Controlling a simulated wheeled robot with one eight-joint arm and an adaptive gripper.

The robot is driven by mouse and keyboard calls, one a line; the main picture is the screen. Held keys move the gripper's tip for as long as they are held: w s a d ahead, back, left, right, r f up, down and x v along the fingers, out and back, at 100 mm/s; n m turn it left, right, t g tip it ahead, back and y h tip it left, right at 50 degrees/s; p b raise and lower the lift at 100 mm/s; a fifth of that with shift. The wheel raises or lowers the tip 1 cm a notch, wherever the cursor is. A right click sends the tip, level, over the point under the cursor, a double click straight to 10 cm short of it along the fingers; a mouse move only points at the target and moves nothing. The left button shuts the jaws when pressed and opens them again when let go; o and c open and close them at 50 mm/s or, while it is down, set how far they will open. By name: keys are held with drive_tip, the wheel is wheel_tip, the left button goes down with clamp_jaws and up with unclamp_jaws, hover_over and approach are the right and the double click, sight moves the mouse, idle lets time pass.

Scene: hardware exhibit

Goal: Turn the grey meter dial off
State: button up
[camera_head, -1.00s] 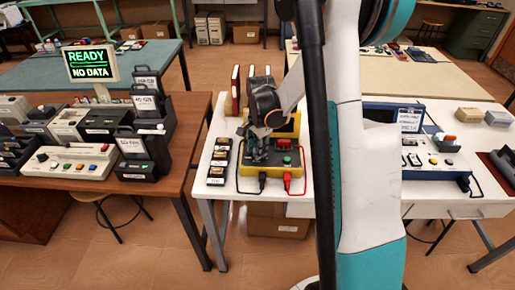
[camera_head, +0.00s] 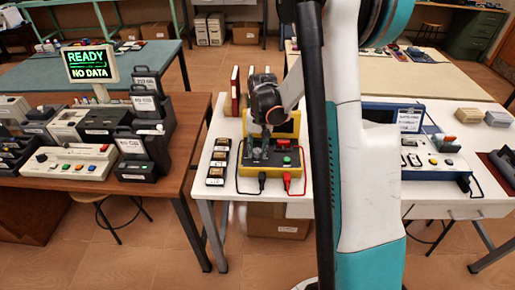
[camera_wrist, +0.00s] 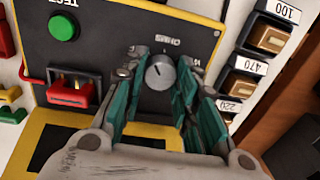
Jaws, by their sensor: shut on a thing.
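The yellow meter (camera_head: 240,166) with a dark panel stands on the white table, partly behind my arm in the head view. Its grey dial (camera_wrist: 159,72) shows in the wrist view, with a light pointer line towards the top of the picture. Small panel lettering surrounds it, partly hidden by the fingers. My gripper (camera_wrist: 160,80) has its teal fingers on either side of the dial and is shut on it. In the head view my gripper (camera_head: 260,150) is low over the left part of the meter panel, and the dial is hard to make out.
A green button (camera_wrist: 62,27) and a red plug (camera_wrist: 70,92) are on the same panel. Black and red leads run from the meter's front. Several labelled blocks (camera_head: 216,170) stand close beside it. A screen (camera_head: 90,63) reads "READY NO DATA".

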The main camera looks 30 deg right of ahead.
sight(259, 150)
drive_tip(key=shift+n, duration=1)
drive_tip(key=o, duration=1.1)
drive_tip(key=r, duration=1.2)
drive_tip(key=shift+s+d, duration=0.15)
drive_tip(key=shift+d, duration=0.2)
drive_tip(key=shift+a, duration=0.1)
